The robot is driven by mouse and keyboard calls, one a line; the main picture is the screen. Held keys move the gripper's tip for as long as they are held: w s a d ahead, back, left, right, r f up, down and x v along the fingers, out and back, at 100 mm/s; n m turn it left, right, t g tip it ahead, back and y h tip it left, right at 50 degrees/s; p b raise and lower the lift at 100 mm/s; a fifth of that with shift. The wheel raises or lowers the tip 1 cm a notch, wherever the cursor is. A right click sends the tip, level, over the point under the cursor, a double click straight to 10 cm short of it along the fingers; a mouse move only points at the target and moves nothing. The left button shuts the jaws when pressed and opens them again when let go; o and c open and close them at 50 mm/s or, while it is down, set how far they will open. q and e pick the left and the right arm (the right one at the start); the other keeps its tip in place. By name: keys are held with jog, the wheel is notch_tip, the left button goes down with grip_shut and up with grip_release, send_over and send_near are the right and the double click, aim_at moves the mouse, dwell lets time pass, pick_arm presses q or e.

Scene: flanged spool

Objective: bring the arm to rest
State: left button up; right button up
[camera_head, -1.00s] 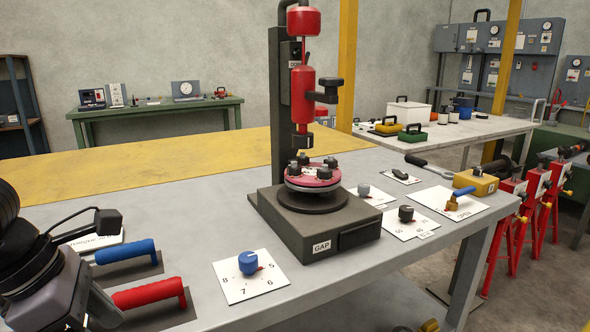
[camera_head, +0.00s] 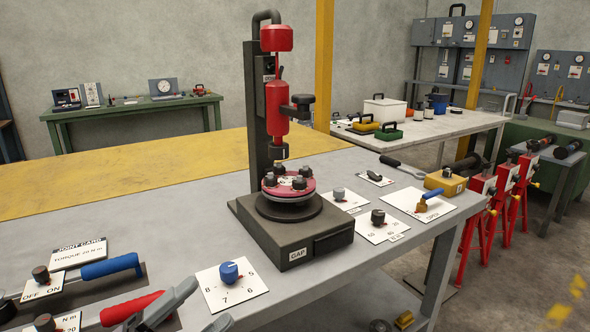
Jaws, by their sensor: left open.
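My left gripper (camera_head: 208,303) shows at the bottom left, with grey fingers apart and empty. One finger lies in front of the red-handled tool (camera_head: 133,308); I cannot tell whether they touch. The other finger only just shows at the bottom edge. The rest of the left arm is out of view. The flanged spool (camera_head: 289,184), with red flanges and several black knobs on top, sits on the round base of the dark press (camera_head: 290,236), below its red column, apart from my gripper. My right gripper is not in view.
A blue-handled tool (camera_head: 110,266) and labelled knob plates lie at the left of the grey table (camera_head: 170,215). A blue knob plate (camera_head: 247,289) is close to my gripper. More knob plates and a yellow block (camera_head: 446,182) are at the right. Red stands (camera_head: 478,220) are beyond the edge.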

pick_arm(q)
jog(key=w+a+f+n+t+y+p, duration=0.15)
jog(key=a+f+n+t+y, duration=0.3)
jog(key=f+n+y, duration=0.65)
jog(key=s+a+f+n+g+y+p, duration=0.1)
jog(key=s+f+n+g+y, duration=0.2)
jog(key=s+f+n, duration=0.3)
jog(key=s+a+f+n+g+y, duration=0.2)
jog(key=s+f+n+g, duration=0.2)
jog(key=f, duration=0.8)
jog(key=shift+s+f+n+y+p, duration=0.4)
jog(key=shift+s+n, duration=0.5)
jog(key=shift+s, duration=0.35)
